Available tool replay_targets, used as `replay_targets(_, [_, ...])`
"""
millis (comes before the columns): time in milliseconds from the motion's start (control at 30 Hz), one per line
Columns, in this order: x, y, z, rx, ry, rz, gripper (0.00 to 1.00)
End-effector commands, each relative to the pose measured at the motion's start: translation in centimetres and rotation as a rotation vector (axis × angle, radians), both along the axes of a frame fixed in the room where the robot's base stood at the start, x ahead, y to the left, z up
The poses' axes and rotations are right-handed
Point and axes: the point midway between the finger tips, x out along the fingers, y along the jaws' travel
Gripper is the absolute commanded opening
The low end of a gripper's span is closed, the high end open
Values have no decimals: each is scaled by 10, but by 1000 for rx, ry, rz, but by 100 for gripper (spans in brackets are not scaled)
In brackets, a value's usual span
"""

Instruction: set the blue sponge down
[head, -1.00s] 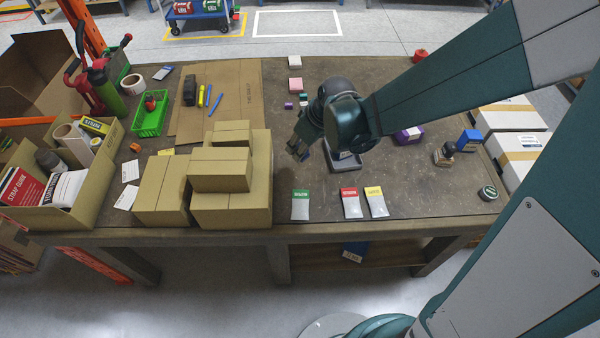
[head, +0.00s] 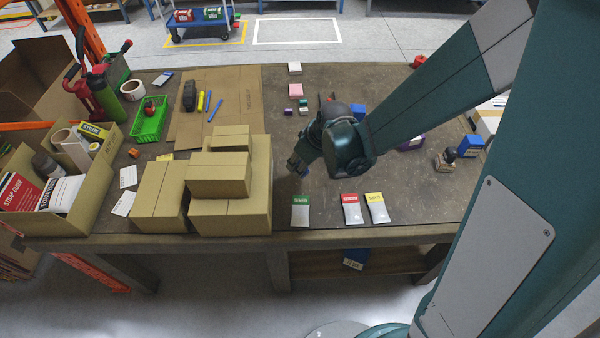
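My gripper (head: 298,169) hangs low over the front middle of the table, just right of the stacked cardboard boxes. Its fingers point down and left, and the wrist covers much of them.
Brown boxes (head: 232,217) stand close on the left. Green-, red- and yellow-topped packets (head: 300,212) (head: 351,210) (head: 377,208) lie in front. A blue block (head: 358,110) sits behind my wrist. Right of the packets, the tabletop is fairly clear.

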Motion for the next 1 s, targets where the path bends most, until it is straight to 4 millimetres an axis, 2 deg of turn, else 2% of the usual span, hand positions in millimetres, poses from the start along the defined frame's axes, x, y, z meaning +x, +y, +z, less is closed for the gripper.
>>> replay_targets(267, [0,0,-1,0,0,0,14])
replay_targets(700, [0,0,-37,0,0,0,14])
replay_targets(1000, [0,0,-41,0,0,0,14])
